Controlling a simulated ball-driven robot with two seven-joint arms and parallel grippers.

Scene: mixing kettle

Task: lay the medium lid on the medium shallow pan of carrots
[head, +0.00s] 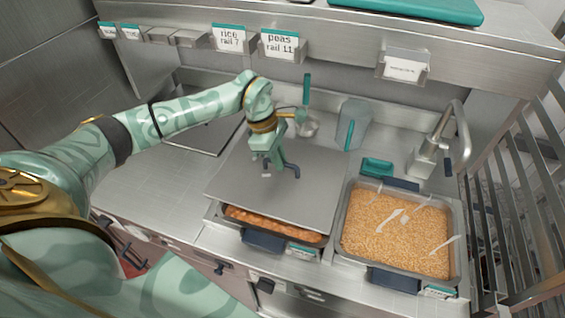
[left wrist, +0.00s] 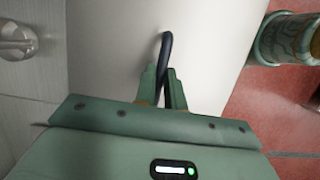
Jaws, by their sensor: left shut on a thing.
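The medium lid (head: 235,180) is a flat grey metal sheet with a dark looped handle (left wrist: 166,45). My left gripper (head: 276,162) is shut on that handle from above; in the left wrist view its fingers (left wrist: 165,88) close around the handle's lower part. The lid is over the shallow pan of carrots (head: 262,240), covering most of it. A front strip of orange carrots (head: 270,223) shows below the lid's front edge. I cannot tell whether the lid touches the pan's rim. My right gripper is not in view.
A pan of tan grain (head: 397,238) under clear film stands close on the right. A labelled shelf (head: 330,50) runs above.

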